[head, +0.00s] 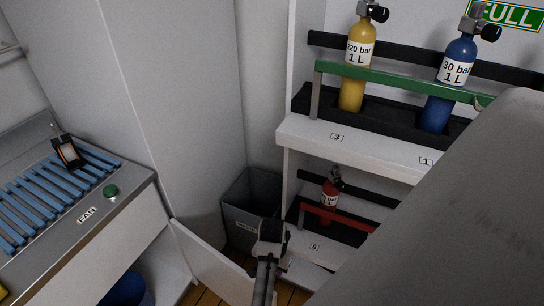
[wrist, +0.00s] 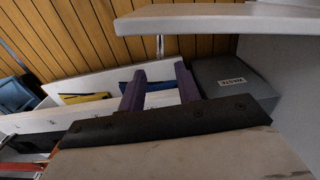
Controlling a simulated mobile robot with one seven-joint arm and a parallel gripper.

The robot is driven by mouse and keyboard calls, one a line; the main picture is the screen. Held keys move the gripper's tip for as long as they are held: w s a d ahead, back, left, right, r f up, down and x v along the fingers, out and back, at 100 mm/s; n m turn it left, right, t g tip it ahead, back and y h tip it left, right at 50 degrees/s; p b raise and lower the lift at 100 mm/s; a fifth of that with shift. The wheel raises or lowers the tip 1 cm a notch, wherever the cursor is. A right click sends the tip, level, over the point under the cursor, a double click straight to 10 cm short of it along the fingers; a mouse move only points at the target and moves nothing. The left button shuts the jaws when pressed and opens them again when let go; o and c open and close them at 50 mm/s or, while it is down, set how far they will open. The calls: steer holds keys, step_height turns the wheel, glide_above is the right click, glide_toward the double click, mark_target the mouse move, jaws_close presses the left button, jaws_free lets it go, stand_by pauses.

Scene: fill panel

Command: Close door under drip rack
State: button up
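The drip rack (head: 50,195) with blue slats is at the left in the head view, on a metal counter marked FAN. Under it, the white door (head: 212,264) stands open, swung out from the cabinet toward the right. Which white panel there is the door is unclear.
A grey waste bin (head: 249,204) stands in the corner; it also shows in the wrist view (wrist: 232,90). A cylinder shelf (head: 350,145) is to the right, with yellow, blue and red cylinders. A blue container (head: 126,290) sits inside the cabinet. Wooden floor (wrist: 100,35) is visible.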

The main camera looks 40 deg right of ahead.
step_height(320, 180, down, 11)
steer(key=shift+f+p, duration=0.15)
steer(key=shift+p, duration=0.25)
steer(key=shift+c, duration=0.4)
jaws_close()
